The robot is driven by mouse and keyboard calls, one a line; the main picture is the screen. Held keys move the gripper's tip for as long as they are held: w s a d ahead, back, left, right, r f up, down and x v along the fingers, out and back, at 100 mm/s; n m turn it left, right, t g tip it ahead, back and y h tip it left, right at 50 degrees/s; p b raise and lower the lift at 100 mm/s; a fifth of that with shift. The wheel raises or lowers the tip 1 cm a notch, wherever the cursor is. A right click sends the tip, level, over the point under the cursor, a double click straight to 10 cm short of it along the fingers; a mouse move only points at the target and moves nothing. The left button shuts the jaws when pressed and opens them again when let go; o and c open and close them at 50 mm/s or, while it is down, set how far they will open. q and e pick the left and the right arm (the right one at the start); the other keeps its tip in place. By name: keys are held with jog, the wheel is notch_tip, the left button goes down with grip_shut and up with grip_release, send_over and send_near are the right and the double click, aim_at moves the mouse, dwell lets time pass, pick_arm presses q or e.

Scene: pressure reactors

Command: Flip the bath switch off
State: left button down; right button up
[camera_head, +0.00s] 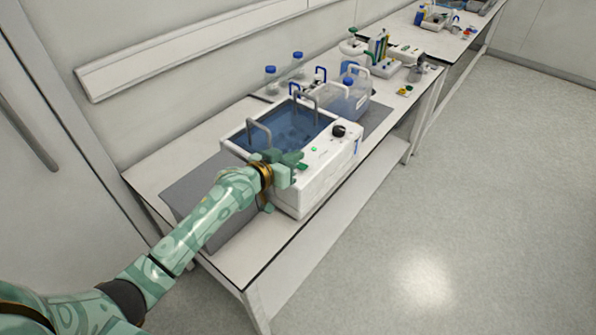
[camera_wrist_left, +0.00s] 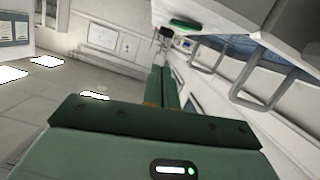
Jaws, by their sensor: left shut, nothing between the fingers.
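The water bath (camera_head: 325,180) is a white box with a blue-tinted basin on the bench. A small bright green spot, seemingly its switch (camera_head: 314,149), shows on the top panel near the front left. In the left wrist view a green switch (camera_wrist_left: 185,24) sits on the white panel at the top. My left gripper (camera_head: 299,163) is at the bath's near left corner, beside the switch. Its green fingers (camera_wrist_left: 166,72) are shut together with nothing between them. I cannot tell whether it touches the bath. My right gripper is not in view.
A black knob (camera_head: 339,131) and grey wire handles (camera_head: 259,134) stand up from the bath. A clear container (camera_head: 348,101) and blue-capped bottles (camera_head: 271,79) are behind it. The floor (camera_head: 450,220) to the right is clear.

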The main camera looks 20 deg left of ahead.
aim_at(298, 178)
pick_arm(q)
jog(key=f, duration=0.2)
jog(key=b, duration=0.1)
jog(key=shift+w+d+f, duration=0.35)
jog(key=shift+f, duration=0.05)
jog(key=shift+s+f, duration=0.1)
jog(key=shift+f, duration=0.55)
jog(key=shift+d+f+m, duration=0.15)
jog(key=shift+f+m, duration=0.15)
jog(key=shift+f, duration=0.05)
jog(key=r+p, duration=0.2)
jog(key=r, duration=0.1)
jog(key=r+p, duration=0.1)
jog(key=p, duration=0.1)
jog(key=shift+d+r, duration=0.2)
jog(key=shift+d, duration=0.05)
jog(key=p+v, duration=0.2)
jog(key=v, duration=0.8)
jog(key=shift+s+d+f+p, duration=0.25)
jog(key=shift+d+p, duration=0.05)
